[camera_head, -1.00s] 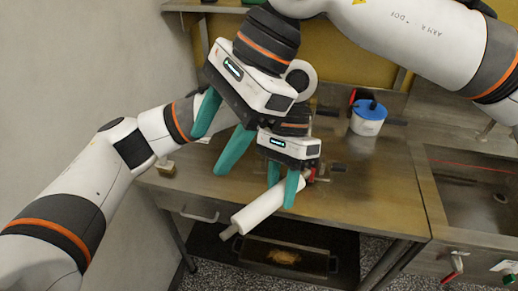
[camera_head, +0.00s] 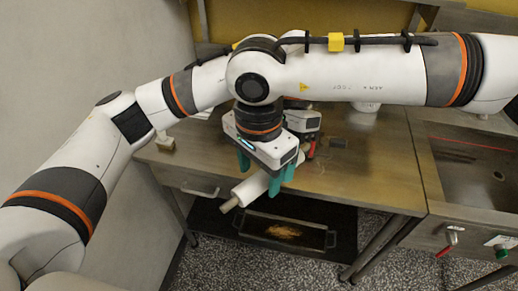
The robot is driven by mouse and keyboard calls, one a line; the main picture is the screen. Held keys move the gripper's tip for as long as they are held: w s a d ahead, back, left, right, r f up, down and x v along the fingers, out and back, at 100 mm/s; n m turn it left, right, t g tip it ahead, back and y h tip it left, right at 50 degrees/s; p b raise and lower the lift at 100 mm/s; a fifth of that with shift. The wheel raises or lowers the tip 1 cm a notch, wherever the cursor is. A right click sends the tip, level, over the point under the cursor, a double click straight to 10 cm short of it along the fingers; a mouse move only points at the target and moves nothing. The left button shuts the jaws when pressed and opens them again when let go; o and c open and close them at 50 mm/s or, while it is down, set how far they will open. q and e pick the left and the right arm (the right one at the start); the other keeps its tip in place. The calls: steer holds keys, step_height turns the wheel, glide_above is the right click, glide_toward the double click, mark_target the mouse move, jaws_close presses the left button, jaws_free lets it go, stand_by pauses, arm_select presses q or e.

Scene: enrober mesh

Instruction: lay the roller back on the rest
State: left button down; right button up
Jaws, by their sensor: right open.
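The roller (camera_head: 251,190) is a white cylinder with a thin pale end, tilted with its lower left end out past the table's front edge. My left gripper (camera_head: 303,122) is behind my right one and mostly hidden; it is shut around the roller's upper part. My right gripper (camera_head: 260,178) is open, its teal fingers pointing down close over the roller's middle. I cannot tell whether they touch it. A red part (camera_head: 312,149) shows by the roller's upper end. I cannot make out the rest; my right arm covers much of the table's back.
The brown worktable (camera_head: 365,185) has free room to the right of the grippers. A small block (camera_head: 165,144) stands at its left edge. A tray (camera_head: 285,233) lies on the dark lower shelf. A metal basin unit (camera_head: 465,180) adjoins on the right.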

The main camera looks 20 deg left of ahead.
steer(key=shift+f, duration=0.75)
steer(key=shift+c, duration=0.6)
steer(key=c, duration=0.9)
arm_select(q)
steer(key=c, duration=0.9)
jaws_free()
steer(key=shift+c, duration=0.2)
arm_select(e)
jaws_close()
